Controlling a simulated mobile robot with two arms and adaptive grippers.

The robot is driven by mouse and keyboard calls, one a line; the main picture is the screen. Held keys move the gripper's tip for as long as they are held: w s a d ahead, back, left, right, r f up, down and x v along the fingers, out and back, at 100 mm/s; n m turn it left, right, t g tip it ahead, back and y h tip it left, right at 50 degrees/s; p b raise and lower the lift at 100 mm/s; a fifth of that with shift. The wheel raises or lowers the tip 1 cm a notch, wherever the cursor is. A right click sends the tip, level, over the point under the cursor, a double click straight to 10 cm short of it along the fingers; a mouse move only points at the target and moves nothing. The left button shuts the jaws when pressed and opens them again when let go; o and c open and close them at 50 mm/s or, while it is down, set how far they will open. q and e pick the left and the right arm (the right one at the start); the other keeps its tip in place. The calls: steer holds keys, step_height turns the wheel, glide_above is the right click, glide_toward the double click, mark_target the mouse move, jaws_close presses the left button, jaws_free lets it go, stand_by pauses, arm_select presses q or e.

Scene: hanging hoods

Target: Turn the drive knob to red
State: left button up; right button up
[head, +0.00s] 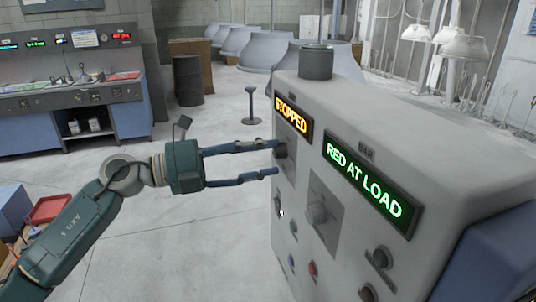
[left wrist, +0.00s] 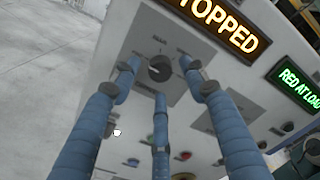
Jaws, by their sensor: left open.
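A grey cabinet (head: 345,120) bears an orange "STOPPED" display and a green "RED AT LOAD" display. A dark round knob (head: 280,151) sits on a plate below "STOPPED"; I take it as the drive knob, though its label is not legible. In the left wrist view this knob (left wrist: 159,67) has a light pointer mark angled up-left. My left gripper (head: 275,159) is open, with its blue fingers reaching to the knob. In the left wrist view the three fingertips (left wrist: 159,75) are spread around it; contact cannot be told. My right gripper is not in view.
Red (head: 313,268), green (head: 294,227) and blue (head: 291,260) buttons lie lower on the panel. A dark cylinder (head: 316,62) stands on top.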

arm_select(q)
steer(key=v, duration=1)
steer(key=shift+s+a, duration=0.2)
steer(key=shift+a, duration=0.1)
